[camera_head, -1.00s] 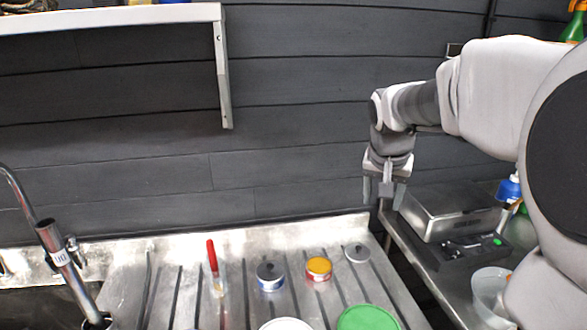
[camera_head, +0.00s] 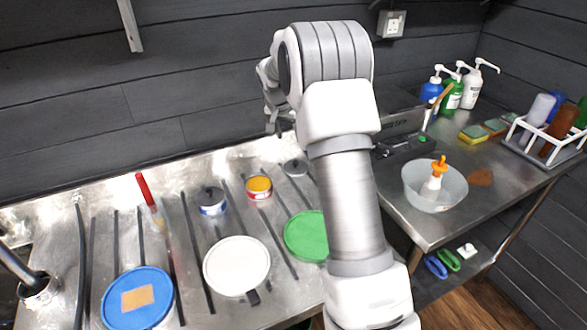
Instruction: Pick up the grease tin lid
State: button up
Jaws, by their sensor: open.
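A small grey round lid with a dark knob (camera_head: 296,168) lies flat on the grooved steel drainboard, near the wall; it looks like the grease tin lid. Left of it stands a small red tin (camera_head: 259,190), open with yellow-orange contents. Further left is a blue-and-white tin (camera_head: 212,205) with a similar dark-knobbed lid on it. My gripper (camera_head: 278,126) is open and empty, raised in front of the wall, above and slightly left of the loose lid in the picture. It is small and partly hidden by my arm.
Blue (camera_head: 138,310), white (camera_head: 237,266) and green (camera_head: 306,236) round lids sit in front. A red-handled tool (camera_head: 146,190) stands left. The right-hand counter holds a clear bowl (camera_head: 434,190), pump bottles (camera_head: 455,92), sponges and a bottle rack (camera_head: 540,150).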

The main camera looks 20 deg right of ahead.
aim_at(296, 162)
jog(key=x, duration=1.4)
jog(key=shift+w+d+f, duration=0.1)
jog(key=shift+w+f, duration=0.05)
jog(key=shift+f, duration=0.15)
grip_shut()
